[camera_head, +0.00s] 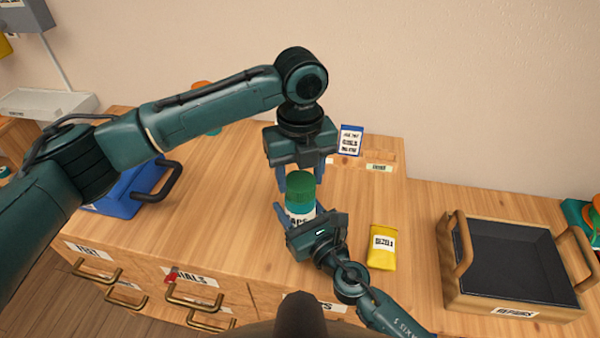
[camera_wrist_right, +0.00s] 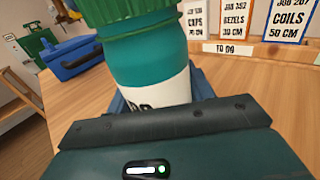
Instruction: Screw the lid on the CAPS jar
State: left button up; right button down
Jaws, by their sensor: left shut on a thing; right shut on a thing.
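The CAPS jar (camera_head: 300,212) stands upright near the middle of the bench, teal with a white label. It fills the middle of the right wrist view (camera_wrist_right: 152,75). The green lid (camera_head: 301,184) sits on top of the jar; whether its thread is tight cannot be told. My left gripper (camera_head: 299,180) points down from above, its fingers shut on the lid. My right gripper (camera_head: 300,214) comes from the front right, its fingers shut on the jar body. The gripper body hides the lower part of the jar.
A yellow packet (camera_head: 382,248) lies right of the jar. A wooden tray with a dark inside (camera_head: 449,276) stands farther right. A blue box (camera_head: 122,198) is at the left. A blue-edged card (camera_head: 350,140) stands at the back. Labelled drawers (camera_head: 188,276) line the front.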

pick_arm(q)
jog(key=m, duration=0.4)
jog(key=shift+m, duration=0.3)
jog(key=m, duration=1.1)
jog(key=o, duration=0.9)
jog(key=shift+o, duration=0.2)
jog(key=shift+r, duration=0.1)
